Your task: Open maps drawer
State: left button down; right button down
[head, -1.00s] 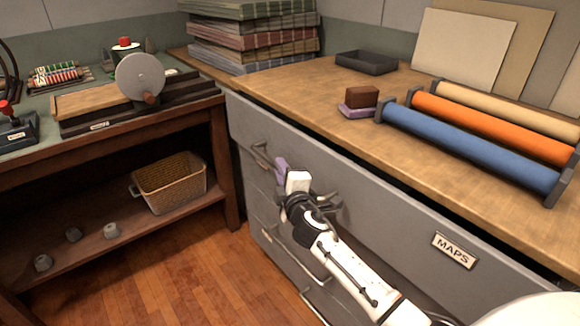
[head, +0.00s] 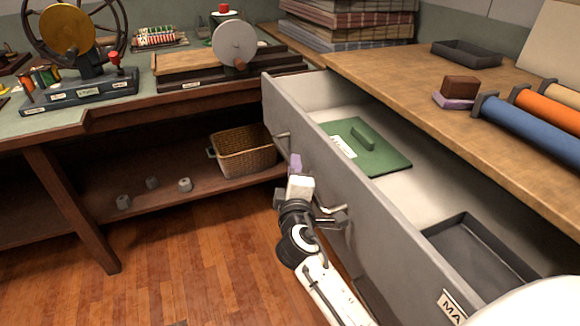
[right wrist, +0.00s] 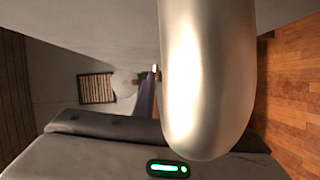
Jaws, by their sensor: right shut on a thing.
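The grey maps drawer (head: 385,240) stands pulled out from under the wooden counter, with its inside in view. Its label (head: 453,306) is cut off by my white body, leaving "MA" readable. In the right wrist view a big shiny metal bar, which looks like the handle (right wrist: 208,80), fills the middle close to the camera. My left gripper is not in view.
Inside the drawer lie a green board with a grip (head: 385,160) and a dark tray (head: 475,250). A workbench with a wicker basket (head: 245,152) on its lower shelf stands at left. The wooden floor (head: 190,260) before the drawer is clear.

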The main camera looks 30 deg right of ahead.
dwell(0.3)
jog(key=c, duration=1.8)
grip_release()
